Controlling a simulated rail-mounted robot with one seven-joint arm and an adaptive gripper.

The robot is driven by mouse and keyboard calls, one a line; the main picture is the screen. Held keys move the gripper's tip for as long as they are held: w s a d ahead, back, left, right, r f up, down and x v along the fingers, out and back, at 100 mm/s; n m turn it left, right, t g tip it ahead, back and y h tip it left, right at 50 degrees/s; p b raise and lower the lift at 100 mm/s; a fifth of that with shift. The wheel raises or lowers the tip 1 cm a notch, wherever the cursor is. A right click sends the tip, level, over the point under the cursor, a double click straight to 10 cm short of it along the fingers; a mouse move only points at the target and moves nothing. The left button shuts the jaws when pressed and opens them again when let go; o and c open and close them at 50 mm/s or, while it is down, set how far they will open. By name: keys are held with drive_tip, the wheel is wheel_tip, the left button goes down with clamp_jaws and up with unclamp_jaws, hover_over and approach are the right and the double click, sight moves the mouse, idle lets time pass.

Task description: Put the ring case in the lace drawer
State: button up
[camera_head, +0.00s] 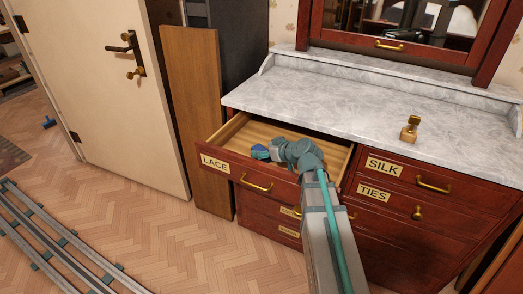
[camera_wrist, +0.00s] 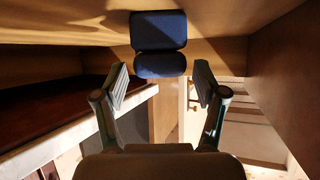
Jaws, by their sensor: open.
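The lace drawer (camera_head: 228,169) is pulled open at the left of the dresser, its label reading LACE. A small dark blue case (camera_head: 260,152), which looks like the ring case, is inside it near the front left. In the wrist view the blue case (camera_wrist: 158,45) shows as two padded blocks just beyond my fingertips, against the drawer's wood. My gripper (camera_head: 276,151) reaches into the drawer from the front right. In the wrist view its two fingers (camera_wrist: 162,85) are spread with nothing between them, apart from the case. The case's underside contact is hard to see.
The marble top (camera_head: 340,98) overhangs the drawer's back. A brass object (camera_head: 410,129) stands on it. Closed SILK (camera_head: 405,171) and TIES (camera_head: 390,203) drawers are at the right. A wooden board (camera_head: 193,110) and white door (camera_head: 115,100) stand left. Drawer floor behind my gripper is clear.

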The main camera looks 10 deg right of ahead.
drive_tip(key=v, duration=0.5)
drive_tip(key=shift+s+d+r, duration=0.1)
drive_tip(key=shift+s+r, duration=0.05)
drive_tip(key=shift+s, duration=0.1)
